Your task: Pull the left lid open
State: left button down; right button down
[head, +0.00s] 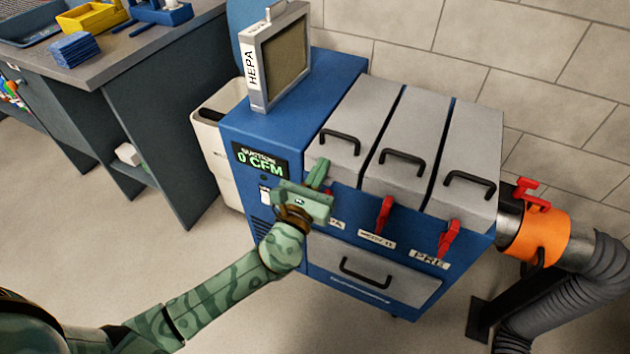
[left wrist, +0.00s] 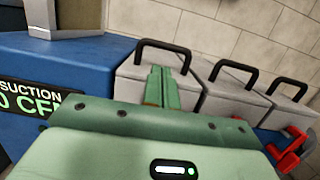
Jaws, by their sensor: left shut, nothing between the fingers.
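The left lid (head: 359,108) is grey with a black handle (head: 339,142) on its front part, and lies closed on the blue machine (head: 235,126). In the left wrist view the left lid (left wrist: 140,70) stands behind my fingers, its handle (left wrist: 163,44) just beyond the fingertips. My left gripper (head: 319,172) is shut and empty, in front of the left lid and just below its handle. It also shows in the left wrist view (left wrist: 160,72). I cannot tell whether the fingertips touch the lid. My right gripper is not in view.
Middle and right lids (head: 409,130) (head: 472,140) adjoin. Red latches (head: 384,214) (head: 448,238) hang below them. A HEPA filter (head: 279,58) stands on the machine's top left. A drawer (head: 370,270) is below. An orange duct collar (head: 541,237) is at right.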

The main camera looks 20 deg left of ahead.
aim_at(330, 152)
pick_arm(q)
jog(key=w, duration=0.4)
jog(key=shift+w+d+r, duration=0.1)
jog(key=shift+w+r, duration=0.2)
jog(key=shift+r, duration=0.1)
jog(key=shift+w+r, duration=0.1)
jog(key=shift+w, duration=0.1)
jog(key=shift+r, duration=0.1)
